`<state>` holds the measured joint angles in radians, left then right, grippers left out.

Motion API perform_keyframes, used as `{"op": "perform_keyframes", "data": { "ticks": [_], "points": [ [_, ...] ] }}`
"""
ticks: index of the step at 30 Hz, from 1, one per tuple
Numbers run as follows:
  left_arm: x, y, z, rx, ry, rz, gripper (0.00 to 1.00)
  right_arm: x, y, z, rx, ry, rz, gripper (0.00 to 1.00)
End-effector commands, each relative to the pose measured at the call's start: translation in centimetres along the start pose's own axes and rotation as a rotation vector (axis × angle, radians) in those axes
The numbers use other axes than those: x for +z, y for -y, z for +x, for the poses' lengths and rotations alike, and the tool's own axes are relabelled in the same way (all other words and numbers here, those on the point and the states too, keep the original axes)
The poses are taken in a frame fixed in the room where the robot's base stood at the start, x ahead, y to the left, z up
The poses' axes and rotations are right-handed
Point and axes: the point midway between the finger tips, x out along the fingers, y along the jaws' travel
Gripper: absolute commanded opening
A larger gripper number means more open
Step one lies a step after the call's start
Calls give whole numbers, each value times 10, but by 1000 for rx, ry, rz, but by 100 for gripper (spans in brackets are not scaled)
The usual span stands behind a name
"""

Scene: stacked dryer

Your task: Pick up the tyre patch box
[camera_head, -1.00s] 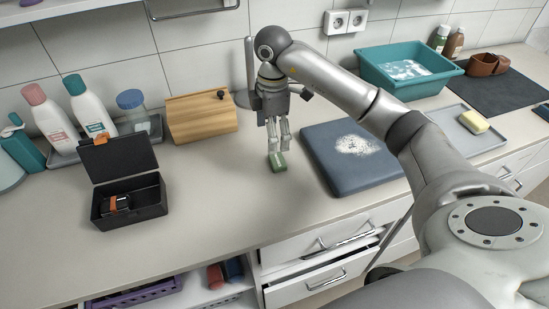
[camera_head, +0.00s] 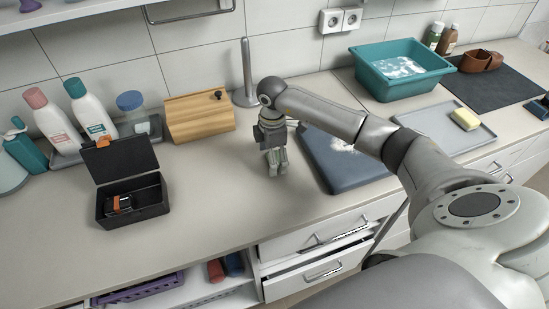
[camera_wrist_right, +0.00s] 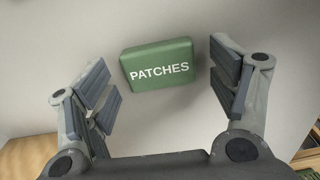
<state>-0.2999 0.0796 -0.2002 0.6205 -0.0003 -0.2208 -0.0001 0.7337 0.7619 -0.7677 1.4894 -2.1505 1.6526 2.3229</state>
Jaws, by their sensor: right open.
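The tyre patch box, a small green box marked "PATCHES", shows in the right wrist view (camera_wrist_right: 158,63) lying on the light countertop. It sits between my two open fingers, slightly tilted in the picture, with bare counter showing on both sides, so neither finger appears to touch it. In the head view my right gripper (camera_head: 277,167) points down at the counter, low over the box's spot, and hides the box. My left gripper is not in view.
A dark blue mat (camera_head: 345,172) lies close to the right of my gripper. A wooden box (camera_head: 200,118) and a metal stand (camera_head: 248,75) are behind it. An open black case (camera_head: 135,200) stands at left. The front counter is clear.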

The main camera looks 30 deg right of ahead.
Motion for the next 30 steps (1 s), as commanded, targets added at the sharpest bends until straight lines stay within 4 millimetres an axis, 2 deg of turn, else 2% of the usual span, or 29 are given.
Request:
{"op": "perform_keyframes", "data": {
  "ticks": [4,13,24,30],
  "points": [
    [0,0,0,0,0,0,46,0,0,0,0,0,0,78],
    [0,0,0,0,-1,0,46,0,0,0,0,0,0,39],
    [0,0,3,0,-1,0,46,0,0,-2,2,-1,0,38],
    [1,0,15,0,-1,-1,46,0,-1,-19,5,-1,-1,38]
  ]
}}
